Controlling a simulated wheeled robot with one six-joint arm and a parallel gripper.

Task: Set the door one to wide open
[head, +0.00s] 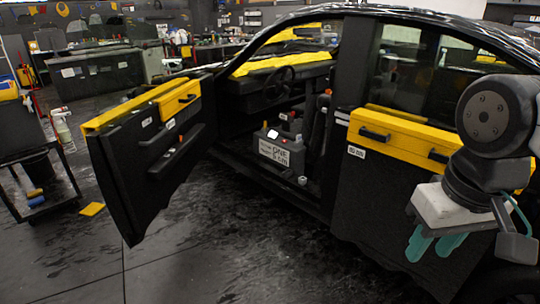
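A black front car door (145,160) with a yellow covering along its top stands swung out from the car, left of centre. Its inner side faces me, with a handle and small white labels too small to read. The black rear door (375,210), also with yellow along its top, is closed or nearly so at the right. I cannot tell from the labels which is door one. My gripper (433,248) hangs in front of the rear door at the right. Its two teal fingers are apart with nothing visible between them. It is far from the front door.
The car (400,20) fills the centre and right. A grey box (280,150) with a printed label sits in the front door opening. A black cart (65,195) and a yellow piece (92,209) on the floor are at the left. The dark floor (240,260) in front is clear.

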